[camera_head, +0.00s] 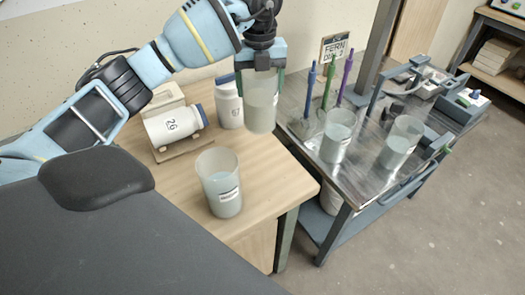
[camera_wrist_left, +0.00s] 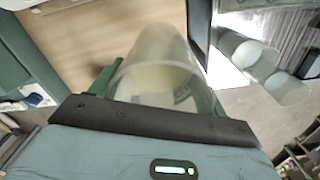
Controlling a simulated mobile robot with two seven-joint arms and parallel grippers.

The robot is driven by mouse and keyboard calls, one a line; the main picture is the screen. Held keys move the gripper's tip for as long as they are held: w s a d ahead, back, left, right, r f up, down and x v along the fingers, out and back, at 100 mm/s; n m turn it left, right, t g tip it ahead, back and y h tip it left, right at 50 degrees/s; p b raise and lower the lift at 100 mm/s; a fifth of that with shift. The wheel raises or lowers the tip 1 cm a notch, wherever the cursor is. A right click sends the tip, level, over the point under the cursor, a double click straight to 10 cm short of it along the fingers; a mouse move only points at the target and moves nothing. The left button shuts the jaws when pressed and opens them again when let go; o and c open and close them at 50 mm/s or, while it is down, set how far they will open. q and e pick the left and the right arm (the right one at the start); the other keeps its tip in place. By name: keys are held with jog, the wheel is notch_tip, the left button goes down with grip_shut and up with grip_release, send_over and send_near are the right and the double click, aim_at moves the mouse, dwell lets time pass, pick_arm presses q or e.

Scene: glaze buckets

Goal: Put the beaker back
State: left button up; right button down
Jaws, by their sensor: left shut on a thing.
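My left gripper (camera_head: 261,76) is shut on a translucent beaker (camera_head: 261,112) with a pale liquid in it. The beaker hangs upright, mouth up between the fingers, above the far right part of the wooden table (camera_head: 262,190). In the left wrist view the same beaker (camera_wrist_left: 160,75) fills the middle, between the green fingers. A similar beaker (camera_head: 222,190) with a label stands on the wooden table. Two more beakers, one on the left (camera_head: 337,138) and one on the right (camera_head: 399,145), stand on the metal cart (camera_head: 350,180). My right gripper is not in view.
A white jar (camera_head: 172,126) marked 26 lies on a stand, and another white jar (camera_head: 229,104) stands behind it. Blue, green and purple upright tools (camera_head: 328,85) stand at the cart's back, near a FERN sign (camera_head: 336,45). A gap separates table and cart.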

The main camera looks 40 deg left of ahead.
aim_at(260, 117)
pick_arm(q)
jog(key=shift+r, duration=0.1)
jog(key=shift+f, duration=4.9)
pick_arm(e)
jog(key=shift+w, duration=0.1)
pick_arm(q)
jog(key=shift+f, duration=0.15)
jog(key=o, duration=1.9)
jog(key=shift+s+f, duration=0.1)
notch_tip(260, 117, up, 12)
jog(key=shift+r, duration=0.2)
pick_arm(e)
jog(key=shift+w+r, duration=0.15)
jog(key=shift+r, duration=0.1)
pick_arm(q)
jog(key=shift+f, duration=0.15)
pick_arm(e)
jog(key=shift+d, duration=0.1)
